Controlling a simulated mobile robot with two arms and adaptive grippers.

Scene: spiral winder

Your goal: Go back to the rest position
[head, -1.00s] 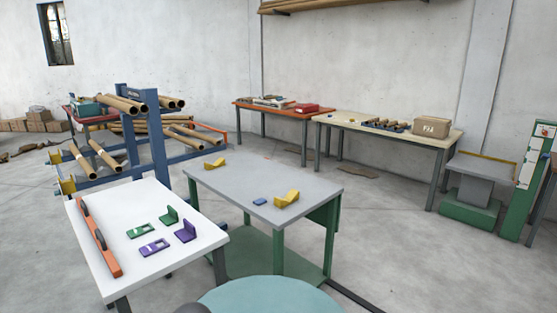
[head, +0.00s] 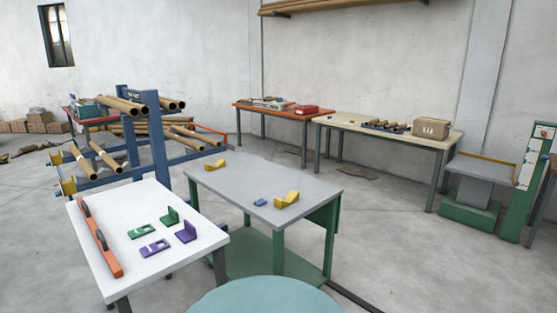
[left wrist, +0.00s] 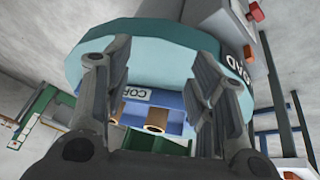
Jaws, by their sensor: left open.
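My left gripper (left wrist: 162,62) shows in the left wrist view with its two dark fingers spread wide apart. Nothing is between them, and it touches nothing that I can see. Beyond the fingers there is a blue frame (left wrist: 172,103) with a partly hidden label and brown tube ends (left wrist: 157,128). Neither gripper shows in the head view. My right gripper is in no view.
A white table (head: 160,213) holds an orange bar (head: 100,237) and green and purple brackets. A grey table (head: 235,190) holds yellow cradles (head: 286,200) and a blue block (head: 260,202). A blue rack (head: 155,140) carries brown tubes.

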